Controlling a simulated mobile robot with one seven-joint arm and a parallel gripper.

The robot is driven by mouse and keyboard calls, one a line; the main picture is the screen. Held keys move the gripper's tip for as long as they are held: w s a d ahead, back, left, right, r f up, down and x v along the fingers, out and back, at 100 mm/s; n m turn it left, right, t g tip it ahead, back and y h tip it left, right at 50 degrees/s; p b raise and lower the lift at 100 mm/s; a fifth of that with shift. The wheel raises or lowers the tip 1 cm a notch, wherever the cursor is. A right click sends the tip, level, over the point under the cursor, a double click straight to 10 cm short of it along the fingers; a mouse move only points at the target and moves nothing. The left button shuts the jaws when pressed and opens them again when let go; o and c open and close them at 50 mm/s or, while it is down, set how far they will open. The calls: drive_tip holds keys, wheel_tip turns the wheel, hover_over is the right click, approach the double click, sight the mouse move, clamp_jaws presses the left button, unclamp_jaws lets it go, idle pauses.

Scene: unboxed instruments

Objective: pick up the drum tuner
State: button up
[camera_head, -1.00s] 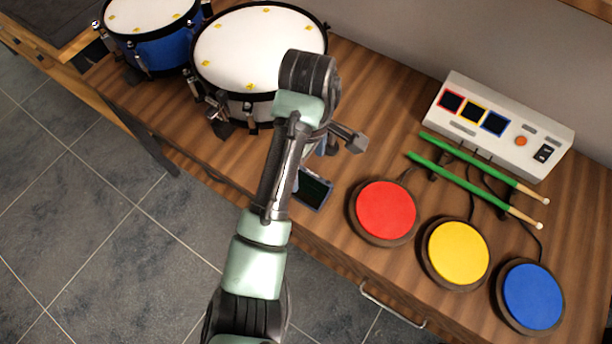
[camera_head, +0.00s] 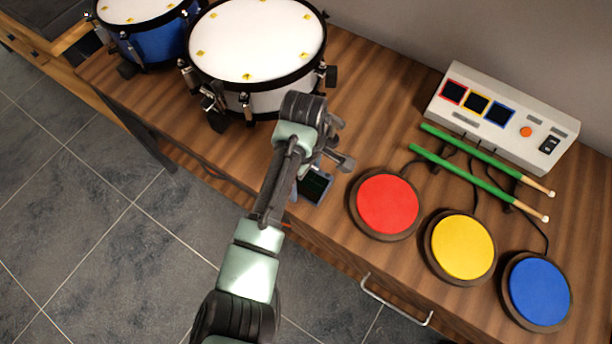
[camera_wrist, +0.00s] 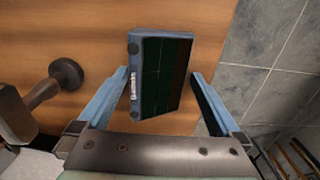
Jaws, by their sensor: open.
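The drum tuner (camera_wrist: 162,75) is a small flat device with a dark screen and a blue-grey edge. In the wrist view it lies on the wooden top between the two fingers of my gripper (camera_wrist: 160,100), which is open. I cannot tell whether either finger touches it. In the head view the drum tuner (camera_head: 314,186) shows near the front edge of the table, partly hidden by my arm. My gripper's fingers are mostly hidden there behind my wrist.
A white snare drum (camera_head: 260,45) stands behind my arm, with a blue drum (camera_head: 160,45) left of it. A red pad (camera_head: 387,203), a yellow pad (camera_head: 462,246) and a blue pad (camera_head: 538,291) lie to the right. Green drumsticks (camera_head: 480,183) and a white control box (camera_head: 500,115) lie behind.

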drive_tip(key=shift+c, duration=0.2)
drive_tip(key=c, duration=1.3)
drive_tip(key=shift+o, duration=0.2)
drive_tip(key=shift+r, duration=0.15)
